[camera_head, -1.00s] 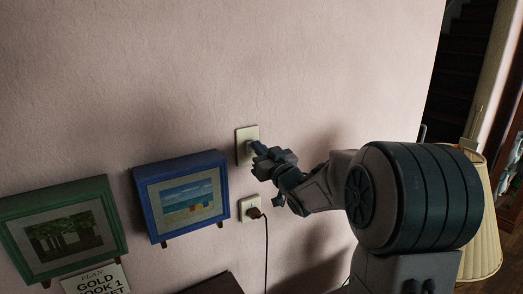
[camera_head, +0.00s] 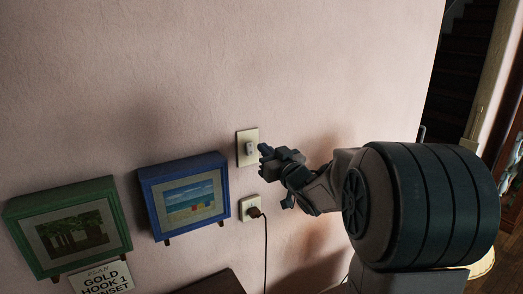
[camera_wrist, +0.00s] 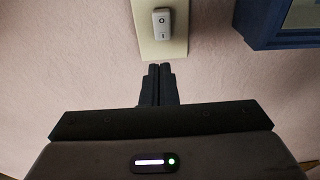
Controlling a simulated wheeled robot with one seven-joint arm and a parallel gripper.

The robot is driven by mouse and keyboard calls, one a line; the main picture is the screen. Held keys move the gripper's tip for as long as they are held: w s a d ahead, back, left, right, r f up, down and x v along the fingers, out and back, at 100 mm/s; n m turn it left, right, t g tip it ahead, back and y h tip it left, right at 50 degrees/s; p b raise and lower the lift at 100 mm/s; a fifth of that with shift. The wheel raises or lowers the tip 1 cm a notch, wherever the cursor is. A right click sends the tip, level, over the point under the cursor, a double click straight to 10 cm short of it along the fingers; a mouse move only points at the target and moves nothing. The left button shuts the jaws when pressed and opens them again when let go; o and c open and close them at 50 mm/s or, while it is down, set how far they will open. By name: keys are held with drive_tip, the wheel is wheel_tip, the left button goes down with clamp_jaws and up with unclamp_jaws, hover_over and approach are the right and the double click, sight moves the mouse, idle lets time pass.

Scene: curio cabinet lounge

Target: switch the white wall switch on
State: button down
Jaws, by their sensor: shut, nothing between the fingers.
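The white wall switch (camera_head: 241,152) is on the pink wall, right of the blue frame. Its small rocker (camera_head: 250,148) is uncovered. In the wrist view the switch plate (camera_wrist: 148,50) is at the top, its rocker (camera_wrist: 162,22) bearing an O and an I mark. I cannot tell which end is pressed in. My gripper (camera_head: 264,150) is just right of the switch in the head view, its fingertips seemingly apart from the plate. In the wrist view its two fingers (camera_wrist: 159,70) are together and empty, pointing at the plate's lower edge.
A socket (camera_head: 246,206) with a brown plug (camera_head: 255,212) and hanging cord is below the switch. The blue-framed picture (camera_head: 188,197) and green-framed picture (camera_head: 68,228) stick out at the left. The wall above is clear. A lampshade (camera_head: 483,262) is mostly hidden behind my arm.

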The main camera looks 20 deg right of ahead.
drive_tip(key=s+d+r+b, duration=0.1)
drive_tip(key=s+d+r, duration=0.1)
drive_tip(key=s, duration=0.6)
drive_tip(key=shift+s+d, duration=0.2)
drive_tip(key=shift+s, duration=0.15)
drive_tip(key=shift+f, duration=0.1)
drive_tip(key=s+f+m+g+h, duration=0.5)
drive_tip(key=s+f+g+h, duration=0.25)
drive_tip(key=f, duration=0.35)
drive_tip(key=s+a+f+n+g+y, duration=0.1)
drive_tip(key=s+a+f+g, duration=0.3)
drive_tip(key=s, duration=0.4)
drive_tip(key=s+a+f+g+y, duration=0.1)
drive_tip(key=s+a+f+g, duration=0.2)
drive_tip(key=s, duration=0.5)
drive_tip(key=shift+s+a+f+n+g, duration=0.15)
drive_tip(key=shift+a+f+n+g, duration=0.25)
drive_tip(key=shift+f+g, duration=0.15)
